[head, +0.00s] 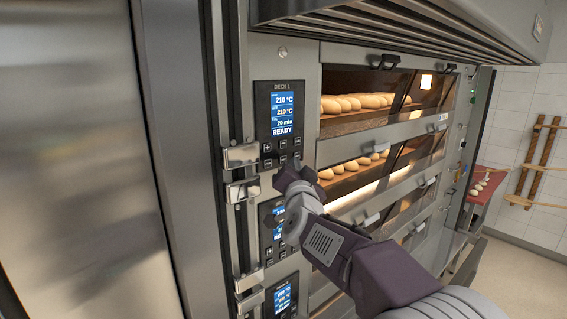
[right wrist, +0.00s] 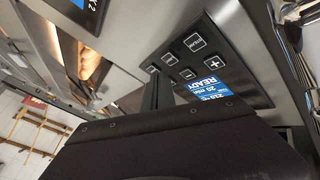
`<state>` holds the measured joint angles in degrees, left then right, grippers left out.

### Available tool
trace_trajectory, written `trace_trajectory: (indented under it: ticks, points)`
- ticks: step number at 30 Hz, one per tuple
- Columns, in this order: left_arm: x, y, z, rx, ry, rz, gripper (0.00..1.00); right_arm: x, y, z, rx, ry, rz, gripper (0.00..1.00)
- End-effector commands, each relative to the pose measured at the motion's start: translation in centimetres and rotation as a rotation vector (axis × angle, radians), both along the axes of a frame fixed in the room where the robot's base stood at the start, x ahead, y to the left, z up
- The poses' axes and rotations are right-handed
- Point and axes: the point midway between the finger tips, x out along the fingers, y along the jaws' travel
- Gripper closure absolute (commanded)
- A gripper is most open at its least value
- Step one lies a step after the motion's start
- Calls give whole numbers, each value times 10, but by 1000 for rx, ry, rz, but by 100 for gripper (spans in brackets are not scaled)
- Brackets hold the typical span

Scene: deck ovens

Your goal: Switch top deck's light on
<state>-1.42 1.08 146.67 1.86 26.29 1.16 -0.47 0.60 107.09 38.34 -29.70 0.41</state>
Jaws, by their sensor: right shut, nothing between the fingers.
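The top deck's control panel (head: 279,123), marked DECK 1, has a blue screen (head: 283,113) reading 210 °C, 20 min and READY. Small buttons (head: 268,148) sit below the screen, partly hidden by my gripper. In the right wrist view the panel's buttons (right wrist: 191,43) show upside down, one marked with a plus; the other labels are too small to read surely. My right gripper (head: 290,175) is shut and empty, close to the panel's lower edge. Its dark fingers (right wrist: 158,92) point towards the buttons; I cannot tell whether they touch. My left gripper is out of view.
The top deck's window (head: 385,95) shows loaves inside and a bright square at its right. A second panel (head: 272,232) lies below, partly behind my arm. Metal latches (head: 241,155) stick out left of the panels. A hood (head: 400,25) overhangs above.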

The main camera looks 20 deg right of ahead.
Motion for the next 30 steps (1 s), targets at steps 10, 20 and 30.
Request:
trace_trajectory:
  ticks: [10, 20, 30]
  points:
    - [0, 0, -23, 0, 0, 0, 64, -41, -15, -2, -1, -2, -2, 100]
    - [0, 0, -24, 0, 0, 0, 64, -50, -17, -1, 0, 0, -1, 100]
    - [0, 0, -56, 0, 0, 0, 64, -41, -9, -50, 2, 37, 18, 100]
